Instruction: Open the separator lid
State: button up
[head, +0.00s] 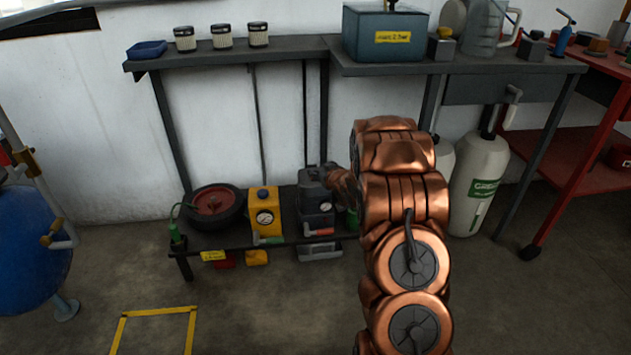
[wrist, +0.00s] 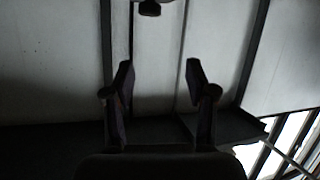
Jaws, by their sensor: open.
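No part in view is marked as the separator. A teal-grey box (head: 385,36) with a yellow "max 2 bar" label stands on the upper bench; its flat top looks closed and has a small upright fitting. A dark grey unit (head: 316,200) with a gauge stands on the lower shelf, partly behind my copper arm. I cannot tell which of them carries the lid. In the wrist view my gripper (wrist: 158,82) is open, its two dark fingers apart with nothing between them. In the head view my arm hides most of the gripper.
Several small jars (head: 222,36) and a blue tray (head: 147,49) stand on the upper shelf. A white bottle (head: 480,185) is right of my arm.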

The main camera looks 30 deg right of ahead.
aim_at(318, 183)
notch_tip(318, 183, down, 7)
jog(key=d+t+y+b, duration=0.2)
jog(key=d+t+b, duration=0.1)
jog(key=t+b, duration=0.1)
jog(key=w+b, duration=0.1)
jog(key=w, duration=0.5)
jog(key=shift+a+f+b, duration=0.1)
jog(key=shift+f+b, duration=0.05)
jog(key=shift+b, duration=0.15)
jog(key=shift+w+b, duration=0.3)
jog(key=shift+w, duration=0.9)
grip_shut()
